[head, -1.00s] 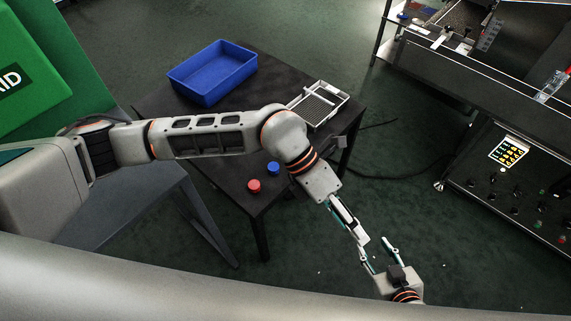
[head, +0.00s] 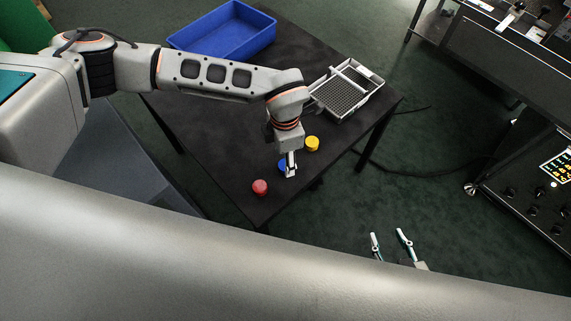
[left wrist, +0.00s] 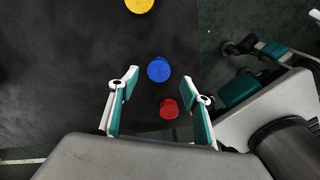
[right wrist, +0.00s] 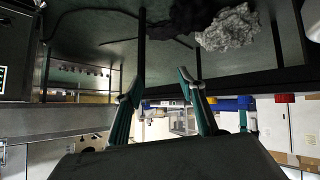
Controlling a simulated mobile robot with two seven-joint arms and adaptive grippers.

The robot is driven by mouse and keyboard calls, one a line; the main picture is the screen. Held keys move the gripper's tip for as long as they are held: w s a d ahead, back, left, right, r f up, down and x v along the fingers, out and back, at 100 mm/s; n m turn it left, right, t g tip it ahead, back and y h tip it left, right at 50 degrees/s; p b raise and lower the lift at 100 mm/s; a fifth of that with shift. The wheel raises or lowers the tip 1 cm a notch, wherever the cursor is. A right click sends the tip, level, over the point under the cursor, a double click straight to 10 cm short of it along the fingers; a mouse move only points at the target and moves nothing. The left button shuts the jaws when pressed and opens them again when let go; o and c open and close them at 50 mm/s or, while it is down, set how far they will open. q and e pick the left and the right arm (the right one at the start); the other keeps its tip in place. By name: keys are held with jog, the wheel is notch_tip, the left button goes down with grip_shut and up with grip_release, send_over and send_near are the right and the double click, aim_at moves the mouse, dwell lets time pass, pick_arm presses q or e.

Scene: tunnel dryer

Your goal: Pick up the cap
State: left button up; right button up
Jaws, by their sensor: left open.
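Three round caps sit apart on the black table (head: 215,130): a red cap (head: 260,187), a blue cap (head: 282,166) and a yellow cap (head: 312,144). My left gripper (head: 291,174) points down at the blue cap and partly covers it in the head view. In the left wrist view my left gripper (left wrist: 160,84) is open and empty. The blue cap (left wrist: 159,69) shows between and just past its fingertips, the red cap (left wrist: 169,108) between the fingers, and the yellow cap (left wrist: 140,4) at the top edge. My right gripper (head: 389,233) is open and empty, off the table.
A blue bin (head: 225,38) stands at the table's back left. A grey-white tray with a mesh floor (head: 378,75) lies at its right edge. A dark machine with a control panel (head: 559,165) stands at the right. The table's middle left is bare.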

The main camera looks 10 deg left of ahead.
pick_arm(q)
notch_tip(320, 180, down, 4)
jog(key=shift+w+f+b, duration=0.1)
jog(key=shift+b, duration=0.3)
jog(key=c, duration=0.9)
jog(key=shift+o, duration=0.2)
jog(key=shift+r, duration=0.2)
